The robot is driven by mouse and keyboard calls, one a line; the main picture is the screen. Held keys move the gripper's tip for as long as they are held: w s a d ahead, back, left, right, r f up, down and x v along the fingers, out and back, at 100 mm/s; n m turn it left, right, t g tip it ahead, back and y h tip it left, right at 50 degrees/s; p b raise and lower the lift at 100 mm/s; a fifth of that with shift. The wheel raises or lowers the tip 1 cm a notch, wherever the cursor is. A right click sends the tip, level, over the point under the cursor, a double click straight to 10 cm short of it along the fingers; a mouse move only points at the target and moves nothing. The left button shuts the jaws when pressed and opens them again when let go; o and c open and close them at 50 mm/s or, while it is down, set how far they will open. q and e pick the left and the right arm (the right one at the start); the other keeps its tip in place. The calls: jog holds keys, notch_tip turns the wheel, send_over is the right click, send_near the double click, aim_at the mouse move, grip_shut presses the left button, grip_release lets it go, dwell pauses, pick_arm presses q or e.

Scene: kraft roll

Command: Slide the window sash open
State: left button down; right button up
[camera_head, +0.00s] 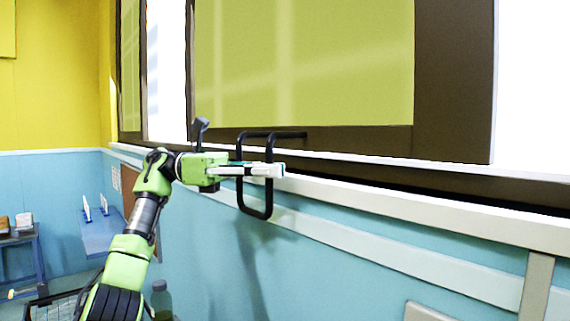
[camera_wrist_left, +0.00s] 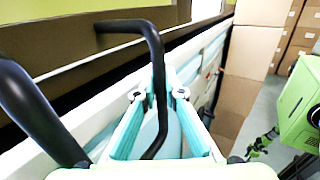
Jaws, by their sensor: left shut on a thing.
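The window sash (camera_head: 450,80) has a dark brown frame around a yellow-green pane. A black loop-shaped handle (camera_head: 256,210) stands out from its lower frame and hangs over the white sill ledge. My left gripper (camera_head: 277,170) reaches in from the left and is shut on the handle. In the left wrist view the black handle (camera_wrist_left: 155,50) passes between the two fingertips of my left gripper (camera_wrist_left: 159,95). A second black bar of it shows at the left of that view. My right gripper is not seen.
The white ledge (camera_head: 420,207) runs below the window along the blue wall. A blue shelf (camera_head: 110,235) and a small side table are at the left. Stacked cardboard boxes (camera_wrist_left: 250,55) stand beyond the wall in the left wrist view.

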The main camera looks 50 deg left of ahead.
pick_arm(q)
jog(key=shift+a+r, duration=0.1)
dwell(0.3)
jog(key=c, duration=2.1)
grip_release()
jog(key=shift+a, duration=0.2)
jog(key=shift+s+a, duration=0.3)
jog(key=shift+a, duration=0.1)
jog(key=v, duration=0.6)
jog(key=shift+a, duration=0.25)
jog(key=shift+s, duration=0.1)
